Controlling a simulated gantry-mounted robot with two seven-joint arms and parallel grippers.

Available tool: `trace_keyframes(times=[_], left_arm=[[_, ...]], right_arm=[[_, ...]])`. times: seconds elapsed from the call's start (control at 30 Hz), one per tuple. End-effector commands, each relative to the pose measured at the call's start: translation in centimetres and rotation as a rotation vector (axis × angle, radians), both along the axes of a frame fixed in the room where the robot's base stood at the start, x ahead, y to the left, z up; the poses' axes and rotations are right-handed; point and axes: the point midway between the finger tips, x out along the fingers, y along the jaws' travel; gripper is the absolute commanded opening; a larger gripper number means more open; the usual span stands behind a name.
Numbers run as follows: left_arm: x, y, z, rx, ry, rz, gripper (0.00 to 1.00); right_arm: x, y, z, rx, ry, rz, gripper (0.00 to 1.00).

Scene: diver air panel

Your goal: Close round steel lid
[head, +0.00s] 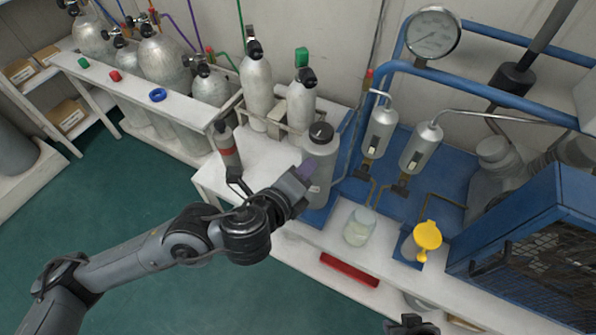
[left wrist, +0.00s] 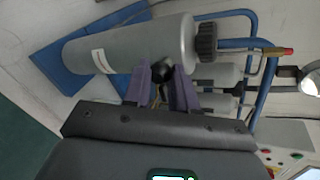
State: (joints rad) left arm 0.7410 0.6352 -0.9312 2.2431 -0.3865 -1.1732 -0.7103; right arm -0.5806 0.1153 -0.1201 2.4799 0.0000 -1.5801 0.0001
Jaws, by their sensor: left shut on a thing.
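A grey steel cylinder (head: 320,155) with a black ribbed cap (head: 321,131) stands upright at the blue panel. It lies across the left wrist view (left wrist: 135,50), with a small dark round knob (left wrist: 162,71) on its side. My left gripper (head: 305,174) is at the cylinder's side. In the left wrist view its purple fingers (left wrist: 162,88) are shut on the knob, one on each side. I cannot pick out a separate round steel lid. A dark part at the bottom edge of the head view looks like my right gripper (head: 411,325), mostly cut off.
A glass jar (head: 360,227), a yellow funnel-shaped thing (head: 427,236) and a red bar (head: 349,269) are on the white bench right of the cylinder. A blue caged machine (head: 530,235) stands at the right. Several gas cylinders stand to the left. Two small steel canisters (head: 379,133) hang behind.

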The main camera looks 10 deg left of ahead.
Motion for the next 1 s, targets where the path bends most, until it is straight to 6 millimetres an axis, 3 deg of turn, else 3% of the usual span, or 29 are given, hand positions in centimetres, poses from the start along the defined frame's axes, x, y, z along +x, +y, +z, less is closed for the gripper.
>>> trace_keyframes(times=[0.03, 0.1, 0.57, 0.6, 0.7, 1.0], left_arm=[[-0.02, 0.21, -1.74, 0.022, 0.021, 0.004, 0.0], [-0.02, 0.21, -2.04, 0.025, 0.024, 0.004, 0.0], [0.0, 0.35, -2.34, 0.03, 0.027, 0.007, 0.0], [0.02, 0.36, -2.34, 0.03, 0.025, 0.008, 0.32], [0.01, 0.32, -2.26, 0.029, 0.025, 0.007, 0.48], [-0.03, 0.16, -1.88, 0.023, 0.021, 0.003, 0.51]], right_arm=[[0.01, 0.02, -0.42, 0.001, 0.0, -0.001, 0.43], [0.01, 0.03, -0.52, 0.001, 0.0, -0.001, 0.43], [0.02, -0.1, -0.68, -0.004, -0.001, 0.003, 0.43], [0.01, -0.13, -0.68, -0.005, -0.001, 0.004, 0.43], [0.01, -0.19, -0.67, -0.008, -0.001, 0.006, 0.43], [0.02, -0.22, -0.59, -0.009, -0.001, 0.006, 0.43]])
